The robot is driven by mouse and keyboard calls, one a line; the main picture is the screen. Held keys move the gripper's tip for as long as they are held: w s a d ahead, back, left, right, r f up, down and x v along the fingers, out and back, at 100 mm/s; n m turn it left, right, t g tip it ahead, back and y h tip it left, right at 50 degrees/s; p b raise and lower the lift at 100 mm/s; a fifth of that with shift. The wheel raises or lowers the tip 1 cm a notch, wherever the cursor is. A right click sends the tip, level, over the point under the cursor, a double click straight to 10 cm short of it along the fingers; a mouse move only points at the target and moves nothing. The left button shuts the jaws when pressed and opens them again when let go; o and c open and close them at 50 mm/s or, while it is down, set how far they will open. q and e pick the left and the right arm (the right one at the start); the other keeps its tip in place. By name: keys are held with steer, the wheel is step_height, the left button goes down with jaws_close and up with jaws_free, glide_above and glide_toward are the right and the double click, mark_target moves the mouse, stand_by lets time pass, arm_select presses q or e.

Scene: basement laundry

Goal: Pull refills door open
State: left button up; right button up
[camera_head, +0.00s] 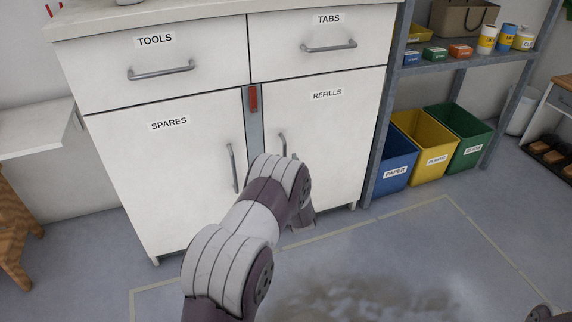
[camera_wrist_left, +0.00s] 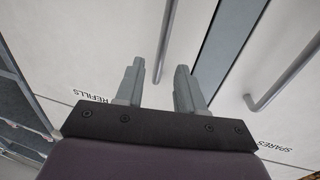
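The white refills door (camera_head: 325,135), labelled REFILLS, is the cabinet's lower right door and looks shut. Its grey bar handle (camera_head: 283,144) is partly hidden behind my left arm. In the left wrist view this handle (camera_wrist_left: 168,35) runs upward, with its near end between the two fingers as seen from the camera. My left gripper (camera_wrist_left: 160,66) is open, its fingers apart on either side of the handle's line. I cannot tell whether they touch it. My right gripper is not in view.
The spares door (camera_head: 170,180) with its handle (camera_head: 232,168) is at left. A red piece (camera_head: 253,98) sits on the grey strip between the doors. Tools (camera_head: 155,75) and tabs (camera_head: 320,40) drawers are above. Shelving with blue (camera_head: 398,173), yellow and green bins stands right. Floor in front is clear.

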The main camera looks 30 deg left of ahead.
mark_target(285, 153)
arm_select(q)
steer(key=b+x, duration=0.1)
steer(key=x, duration=0.2)
steer(key=shift+w+a, duration=0.15)
steer(key=shift+a, duration=0.05)
jaws_close()
